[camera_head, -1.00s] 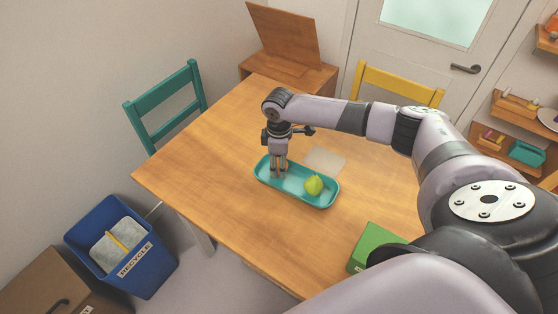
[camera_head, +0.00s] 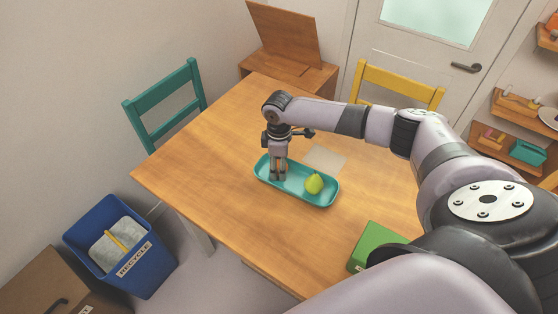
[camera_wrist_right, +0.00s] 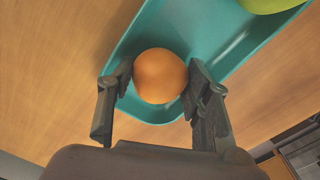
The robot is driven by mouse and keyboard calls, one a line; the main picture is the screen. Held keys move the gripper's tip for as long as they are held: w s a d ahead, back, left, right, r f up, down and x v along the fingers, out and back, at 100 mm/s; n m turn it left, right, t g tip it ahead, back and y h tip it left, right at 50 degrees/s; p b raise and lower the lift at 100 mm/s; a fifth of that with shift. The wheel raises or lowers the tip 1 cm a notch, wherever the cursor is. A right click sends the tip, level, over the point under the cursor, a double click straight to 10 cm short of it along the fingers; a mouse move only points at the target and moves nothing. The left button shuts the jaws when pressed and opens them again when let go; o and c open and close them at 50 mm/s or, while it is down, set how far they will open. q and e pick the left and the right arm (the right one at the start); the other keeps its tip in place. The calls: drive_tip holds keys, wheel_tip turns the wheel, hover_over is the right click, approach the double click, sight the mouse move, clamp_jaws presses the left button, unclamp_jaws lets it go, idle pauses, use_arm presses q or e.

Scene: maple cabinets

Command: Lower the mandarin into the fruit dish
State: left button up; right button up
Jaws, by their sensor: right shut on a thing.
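The orange mandarin (camera_wrist_right: 160,76) sits between the two fingers of my right gripper (camera_wrist_right: 158,88), which is shut on it, in the right wrist view. In the head view the right gripper (camera_head: 278,176) points down into the left end of the teal fruit dish (camera_head: 318,201), and only a sliver of orange shows by the fingers. The dish also shows behind the mandarin in the wrist view (camera_wrist_right: 142,108). I cannot tell whether the mandarin touches the dish floor. A yellow-green pear (camera_head: 314,184) lies in the right part of the dish. My left gripper is not in view.
The dish stands on a wooden table (camera_head: 215,150) with free room around it. A pale flat sheet (camera_head: 326,158) lies behind the dish. A green box (camera_head: 375,245) is at the front right. A teal chair (camera_head: 168,105) and yellow chair (camera_head: 400,84) stand at the table.

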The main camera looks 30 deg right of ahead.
drive_tip(key=shift+f, duration=0.4)
drive_tip(key=o, duration=1.3)
drive_tip(key=shift+r, duration=0.2)
wheel_tip(320, 180, up, 12)
drive_tip(key=shift+f, duration=0.2)
